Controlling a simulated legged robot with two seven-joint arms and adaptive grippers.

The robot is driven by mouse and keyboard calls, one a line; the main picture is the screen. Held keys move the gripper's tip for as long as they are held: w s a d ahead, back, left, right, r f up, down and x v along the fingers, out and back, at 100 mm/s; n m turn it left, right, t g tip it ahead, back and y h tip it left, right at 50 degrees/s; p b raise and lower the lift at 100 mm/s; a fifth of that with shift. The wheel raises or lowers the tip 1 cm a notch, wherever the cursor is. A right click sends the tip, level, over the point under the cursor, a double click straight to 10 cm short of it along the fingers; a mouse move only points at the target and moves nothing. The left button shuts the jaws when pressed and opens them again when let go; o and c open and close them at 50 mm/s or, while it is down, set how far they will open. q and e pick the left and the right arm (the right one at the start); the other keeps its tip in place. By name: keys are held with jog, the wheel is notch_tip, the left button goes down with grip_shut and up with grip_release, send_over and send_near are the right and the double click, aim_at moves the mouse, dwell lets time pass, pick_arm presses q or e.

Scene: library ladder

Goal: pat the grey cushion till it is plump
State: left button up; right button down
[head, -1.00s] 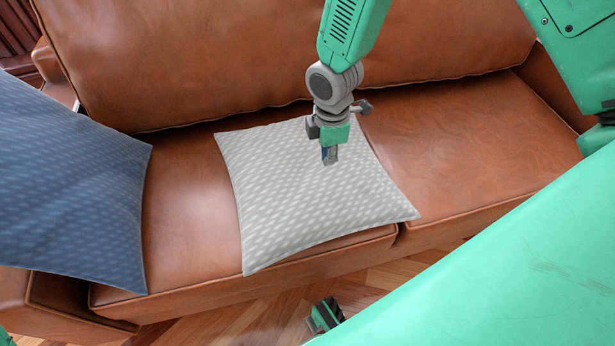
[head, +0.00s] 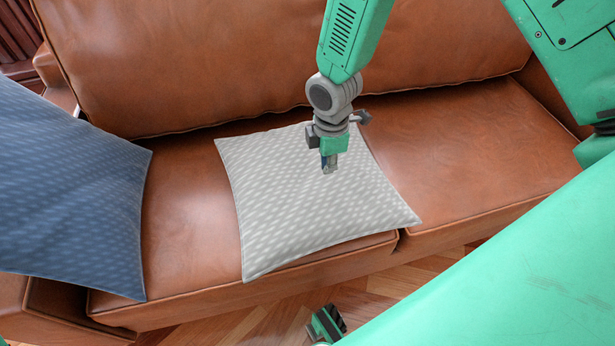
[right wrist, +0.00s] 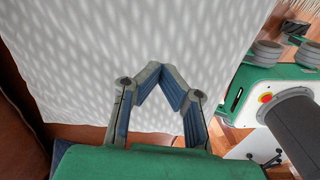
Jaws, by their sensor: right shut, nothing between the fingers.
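The grey cushion (head: 285,205) with pale dashes lies flat on the brown leather sofa seat, its front corner reaching the seat's front edge. It also fills much of the right wrist view (right wrist: 215,45). My right gripper (head: 329,169) points down over the cushion's upper right part, with its fingers closed and empty. In the right wrist view the fingertips (right wrist: 160,70) meet in a point against the cushion's pattern. I cannot tell whether they touch the fabric.
A blue dashed cushion (head: 70,190) is at the left of the sofa. The leather backrest (head: 230,60) rises behind the grey cushion. The seat to its right (head: 470,150) is bare. Wooden floor (head: 270,325) shows in front.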

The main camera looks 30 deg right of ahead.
dwell(0.5)
jog(key=shift+f+b, duration=0.55)
jog(key=shift+f, duration=0.85)
jog(key=shift+r, duration=0.1)
jog(key=shift+s+p, duration=0.1)
jog(key=shift+p, duration=0.25)
notch_tip(320, 180, up, 9)
jog(key=p, duration=0.8)
jog(key=shift+p, duration=0.35)
dwell(0.3)
